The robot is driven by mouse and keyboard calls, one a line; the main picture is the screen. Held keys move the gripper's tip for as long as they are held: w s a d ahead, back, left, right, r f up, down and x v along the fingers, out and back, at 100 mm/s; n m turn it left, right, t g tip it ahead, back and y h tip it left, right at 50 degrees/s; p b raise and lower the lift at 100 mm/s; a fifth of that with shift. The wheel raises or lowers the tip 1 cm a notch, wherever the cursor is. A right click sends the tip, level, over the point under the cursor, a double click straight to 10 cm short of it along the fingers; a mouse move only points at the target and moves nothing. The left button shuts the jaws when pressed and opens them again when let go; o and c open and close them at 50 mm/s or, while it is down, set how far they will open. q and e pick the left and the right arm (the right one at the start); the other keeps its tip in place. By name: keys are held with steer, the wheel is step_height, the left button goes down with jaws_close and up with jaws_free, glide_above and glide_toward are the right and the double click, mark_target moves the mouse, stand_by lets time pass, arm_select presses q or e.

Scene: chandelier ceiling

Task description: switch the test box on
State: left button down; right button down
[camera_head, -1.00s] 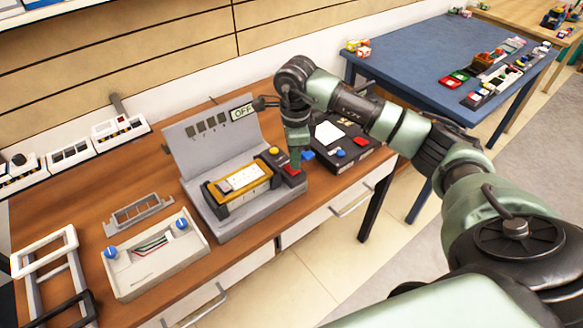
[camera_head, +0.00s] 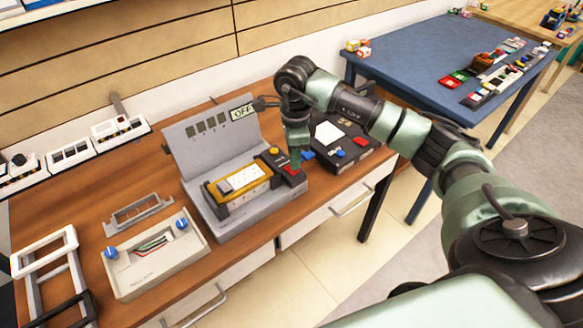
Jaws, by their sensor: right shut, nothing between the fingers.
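The test box (camera_head: 262,206) is a grey unit with an upright back panel, standing on the wooden bench. A sign reading OFF (camera_head: 242,112) sits at the top right of its panel. A yellow-framed block with a white face (camera_head: 241,183) sits in its front. A yellow button (camera_head: 273,151) and a red switch (camera_head: 291,170) are on its right side. My right gripper (camera_head: 295,163) points down, shut, with its tip at or just above the red switch; I cannot tell whether they touch. My left gripper is not in view.
A black box (camera_head: 352,154) with blue and red buttons stands just right of the test box. A beige box with blue knobs (camera_head: 155,262), a grey bracket (camera_head: 138,211) and white frames (camera_head: 45,252) lie to the left. A blue table (camera_head: 420,50) stands behind.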

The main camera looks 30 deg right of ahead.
steer(key=shift+s+f+b, duration=0.1)
steer(key=shift+f+b, duration=0.75)
steer(key=shift+f, duration=0.2)
stand_by(0.8)
steer(key=shift+r, duration=0.1)
steer(key=shift+r+p, duration=0.65)
steer(key=shift+r, duration=0.15)
steer(key=shift+r+p, duration=1.55)
steer(key=shift+r, duration=1.1)
